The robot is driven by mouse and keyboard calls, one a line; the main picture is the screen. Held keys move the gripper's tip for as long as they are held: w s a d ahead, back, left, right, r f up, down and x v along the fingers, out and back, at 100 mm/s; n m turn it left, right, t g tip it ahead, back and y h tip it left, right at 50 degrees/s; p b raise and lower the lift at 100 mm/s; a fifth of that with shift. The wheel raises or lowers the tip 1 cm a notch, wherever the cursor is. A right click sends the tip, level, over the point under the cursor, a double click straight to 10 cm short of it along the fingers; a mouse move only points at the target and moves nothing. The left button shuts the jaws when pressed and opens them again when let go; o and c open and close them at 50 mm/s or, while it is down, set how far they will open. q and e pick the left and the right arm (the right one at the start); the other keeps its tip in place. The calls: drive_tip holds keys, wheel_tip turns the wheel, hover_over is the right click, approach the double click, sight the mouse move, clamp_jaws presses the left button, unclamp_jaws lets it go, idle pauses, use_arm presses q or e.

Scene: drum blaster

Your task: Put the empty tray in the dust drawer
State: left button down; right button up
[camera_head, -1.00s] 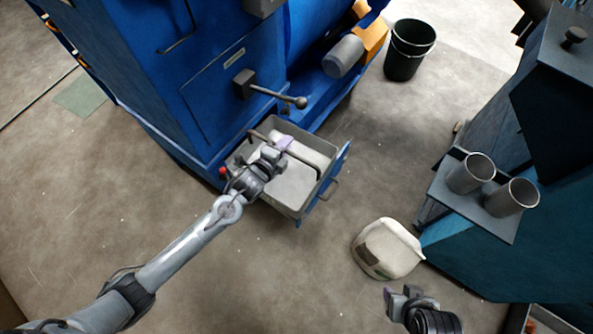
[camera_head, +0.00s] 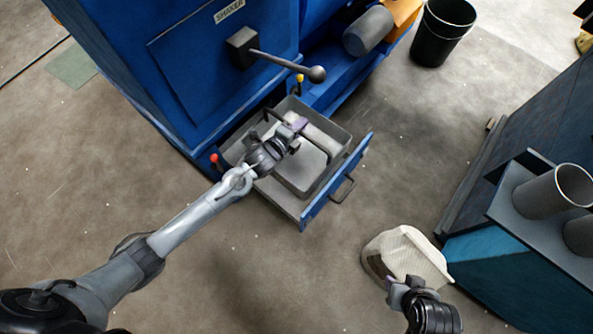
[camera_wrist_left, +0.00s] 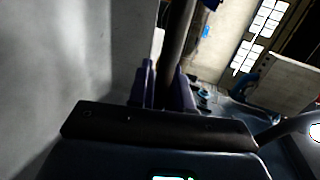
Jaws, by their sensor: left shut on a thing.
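The grey tray (camera_head: 330,126) has low walls, a bare pale floor and a dark bar handle (camera_head: 322,158) across its top. It is within the outline of the pulled-out dust drawer (camera_head: 275,199), which has a blue front panel (camera_head: 337,180). I cannot tell whether its base touches the drawer floor. My left gripper (camera_head: 297,127) is shut on the handle; in the left wrist view the bar (camera_wrist_left: 180,35) runs between the fingers (camera_wrist_left: 167,88). My right gripper (camera_head: 403,289) is open and empty at the lower right.
The blue shaker cabinet (camera_head: 170,70) stands behind the drawer, with a ball-ended lever (camera_head: 285,64) above it. A black bucket (camera_head: 443,32) stands at the back, and a teal machine (camera_head: 510,275) on the right.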

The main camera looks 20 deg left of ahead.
use_arm(q)
wheel_tip(320, 180, down, 4)
drive_tip(key=b, duration=0.2)
drive_tip(key=shift+b, duration=0.4)
drive_tip(key=shift+f+b, duration=0.45)
wheel_tip(320, 180, down, 6)
drive_tip(key=b, duration=0.3)
drive_tip(key=shift+f+b, duration=0.15)
drive_tip(key=shift+b, duration=0.2)
drive_tip(key=shift+f+b, duration=1.15)
drive_tip(key=shift+f, duration=0.6)
use_arm(e)
wheel_tip(320, 180, down, 11)
use_arm(q)
drive_tip(key=shift+w, duration=0.1)
use_arm(e)
drive_tip(key=shift+w, duration=0.1)
use_arm(q)
drive_tip(key=c, duration=1.4)
unclamp_jaws()
drive_tip(key=shift+f, duration=0.2)
drive_tip(key=o, duration=0.4)
drive_tip(key=shift+c, duration=0.2)
